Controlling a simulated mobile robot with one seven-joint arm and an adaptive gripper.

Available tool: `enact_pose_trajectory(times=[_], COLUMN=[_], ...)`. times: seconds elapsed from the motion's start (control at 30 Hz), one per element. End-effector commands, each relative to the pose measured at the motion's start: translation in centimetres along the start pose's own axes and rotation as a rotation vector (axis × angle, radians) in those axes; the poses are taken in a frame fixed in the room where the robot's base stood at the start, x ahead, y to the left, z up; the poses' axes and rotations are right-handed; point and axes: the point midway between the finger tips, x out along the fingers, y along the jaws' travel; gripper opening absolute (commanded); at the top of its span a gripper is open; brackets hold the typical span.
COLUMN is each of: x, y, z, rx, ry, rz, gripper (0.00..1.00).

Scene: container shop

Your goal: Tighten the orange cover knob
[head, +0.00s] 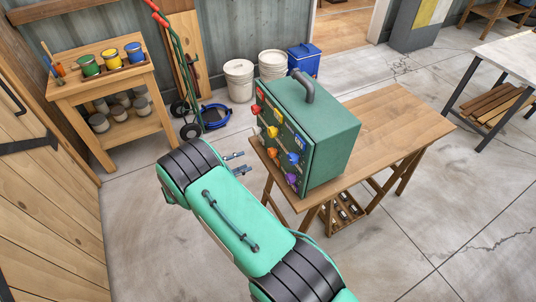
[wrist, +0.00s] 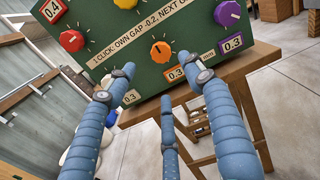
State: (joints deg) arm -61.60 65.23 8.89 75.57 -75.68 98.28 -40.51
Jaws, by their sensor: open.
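The orange cover knob (wrist: 161,52) sits on the front of a green box in the wrist view, with a white pointer line on its face. A tag reading 0.3 (wrist: 175,72) is beside it. In the head view the orange knob (head: 273,152) is low on the panel of the green box (head: 330,140). My gripper (head: 236,163) is open and empty in front of that panel, apart from it. In the wrist view its blue fingers (wrist: 158,78) are spread, with the orange knob beyond and between the tips.
The box stands on a wooden table (head: 400,110). A bench with paint cans (head: 97,72) and a hand truck (head: 185,70) stand behind.

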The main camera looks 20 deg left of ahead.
Motion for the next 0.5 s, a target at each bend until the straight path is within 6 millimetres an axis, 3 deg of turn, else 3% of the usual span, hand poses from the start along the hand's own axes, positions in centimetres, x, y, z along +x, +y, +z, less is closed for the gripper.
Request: enact_pose_trajectory(times=[0.5], x=[7.8], y=[-0.1], z=[-0.1], rx=[0.000], ry=[0.002], rz=[-0.003], gripper=[0.53])
